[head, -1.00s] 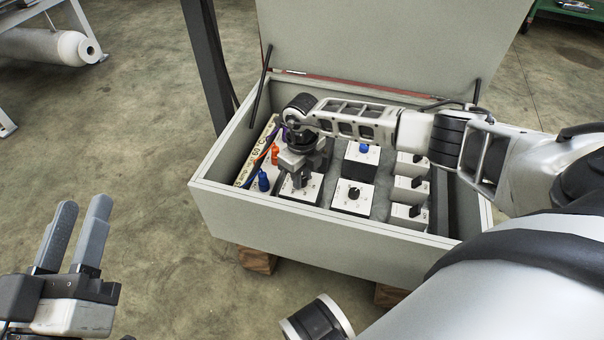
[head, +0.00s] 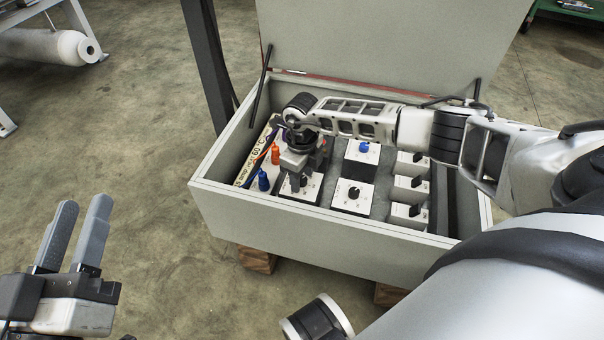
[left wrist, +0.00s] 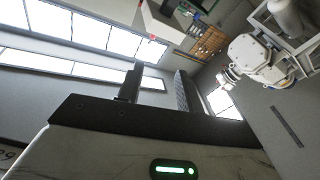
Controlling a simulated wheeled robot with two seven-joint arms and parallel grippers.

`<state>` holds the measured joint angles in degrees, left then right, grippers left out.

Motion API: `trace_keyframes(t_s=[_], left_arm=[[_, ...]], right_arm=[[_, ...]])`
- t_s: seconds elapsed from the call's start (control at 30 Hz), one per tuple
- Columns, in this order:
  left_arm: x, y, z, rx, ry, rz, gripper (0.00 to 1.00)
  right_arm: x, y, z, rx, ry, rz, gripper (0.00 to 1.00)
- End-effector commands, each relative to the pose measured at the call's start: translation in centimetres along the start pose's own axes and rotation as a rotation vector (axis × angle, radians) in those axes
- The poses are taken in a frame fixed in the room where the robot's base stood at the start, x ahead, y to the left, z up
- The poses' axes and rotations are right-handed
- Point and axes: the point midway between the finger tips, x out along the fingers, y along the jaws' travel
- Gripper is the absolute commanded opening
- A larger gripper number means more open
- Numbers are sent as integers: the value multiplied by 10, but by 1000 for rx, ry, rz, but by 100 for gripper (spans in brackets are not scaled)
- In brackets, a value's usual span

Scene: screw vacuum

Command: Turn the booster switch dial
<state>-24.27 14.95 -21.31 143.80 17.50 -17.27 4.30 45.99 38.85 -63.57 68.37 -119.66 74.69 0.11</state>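Inside the open grey box (head: 330,232), my right gripper (head: 299,186) points down over the front-left white dial panel (head: 312,192). Its fingers are at that panel's dial, which they hide. I cannot tell whether they grip it or how wide they are apart. To the right are another white panel with a black dial (head: 353,192) and, behind it, one with a blue knob (head: 363,147). No label tells me which is the booster switch. My left gripper (head: 83,235) is open and empty, left of the box; its fingers also show apart in the left wrist view (left wrist: 157,88).
Several small black-switch panels (head: 409,187) line the box's right side. Orange (head: 275,154) and blue (head: 263,180) plugs with cables are at its left. The raised lid (head: 385,50) stands behind. A dark post (head: 207,65) rises at the back left.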

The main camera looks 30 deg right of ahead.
Motion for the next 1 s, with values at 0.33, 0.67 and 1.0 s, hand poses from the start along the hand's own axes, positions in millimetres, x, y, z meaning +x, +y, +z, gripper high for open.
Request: trace_keyframes(t_s=[0.33,0.67,1.0], left_arm=[[1,2,-3,-10,-6,3,36],[-19,7,34,-209,-256,-74,36],[-24,-1,41,-91,-335,-119,36]], right_arm=[[-7,0,0,1,-2,-1,45],[-78,-1,1,0,-4,-1,45],[-145,0,0,0,-2,-2,45]])
